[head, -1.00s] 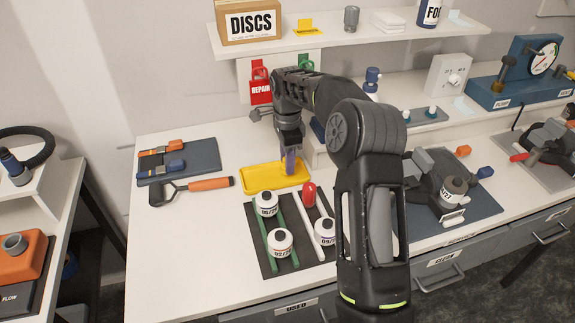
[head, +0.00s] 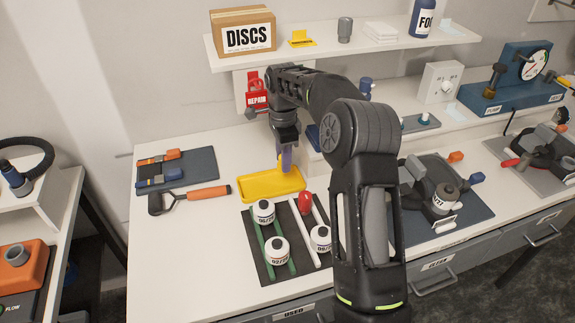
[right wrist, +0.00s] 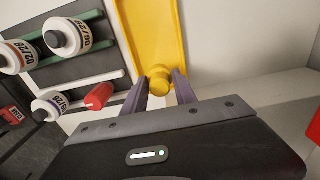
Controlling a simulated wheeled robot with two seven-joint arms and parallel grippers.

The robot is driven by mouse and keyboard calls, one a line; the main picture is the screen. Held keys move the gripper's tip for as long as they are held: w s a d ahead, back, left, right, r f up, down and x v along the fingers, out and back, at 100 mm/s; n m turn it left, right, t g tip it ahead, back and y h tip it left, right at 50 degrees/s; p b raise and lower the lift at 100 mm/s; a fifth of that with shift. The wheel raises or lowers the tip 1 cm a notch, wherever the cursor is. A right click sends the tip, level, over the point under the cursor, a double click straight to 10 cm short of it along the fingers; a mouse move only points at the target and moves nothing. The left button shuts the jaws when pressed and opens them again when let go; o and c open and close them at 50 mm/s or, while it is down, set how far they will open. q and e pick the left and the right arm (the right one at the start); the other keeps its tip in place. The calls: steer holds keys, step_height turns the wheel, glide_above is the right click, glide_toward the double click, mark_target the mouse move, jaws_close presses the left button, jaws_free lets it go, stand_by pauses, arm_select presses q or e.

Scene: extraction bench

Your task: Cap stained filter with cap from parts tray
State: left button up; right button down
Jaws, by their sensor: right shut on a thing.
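My right gripper (head: 286,168) is shut on a yellow cap (right wrist: 160,77), which shows between the fingertips in the right wrist view. The gripper points down at the back right of the yellow parts tray (head: 262,190). The cap's exact height over the tray is hard to judge. A grey-brown filter with a dark top (head: 445,197) sits in a dark fixture on the right mat, partly cut off from view by my arm. It looks darker than the white filters; I cannot read a stain on it for sure. My left gripper is not in view.
A dark mat with green and white rails (head: 260,262) holds several white filters (head: 276,250) and a red piece (head: 305,203) in front of the tray. An orange-handled tool (head: 205,193) lies left. A shelf (head: 350,45) overhangs the back. The front left bench is clear.

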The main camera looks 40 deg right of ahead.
steer(key=r, duration=0.2)
steer(key=r+p, duration=0.1)
steer(key=shift+w+a+r+n, duration=0.1)
steer(key=shift+a+n, duration=0.2)
steer(key=a+n, duration=0.3)
steer(key=a, duration=0.1)
steer(key=a+f+n+b, duration=0.1)
steer(key=a+n, duration=0.3)
steer(key=a+f+n+b, duration=0.1)
steer(key=a+n, duration=0.2)
steer(key=a, duration=0.1)
steer(key=shift+s+f+n, duration=0.2)
steer(key=shift+s+n, duration=0.05)
steer(key=shift+n, duration=0.05)
steer(key=s+a+f+n, duration=0.1)
steer(key=a+n, duration=0.2)
steer(key=s+a+f+n+b, duration=0.1)
steer(key=a+n, duration=0.2)
steer(key=s+a+f+n, duration=0.1)
steer(key=a+n, duration=0.2)
steer(key=a, duration=0.1)
steer(key=shift+s+f+n+b, duration=0.1)
steer(key=shift+s+n+b, duration=0.05)
steer(key=shift+n+b, duration=0.2)
steer(key=shift+s+a+f+n, duration=0.1)
steer(key=shift+s+a+n, duration=0.1)
steer(key=shift+a+n, duration=0.2)
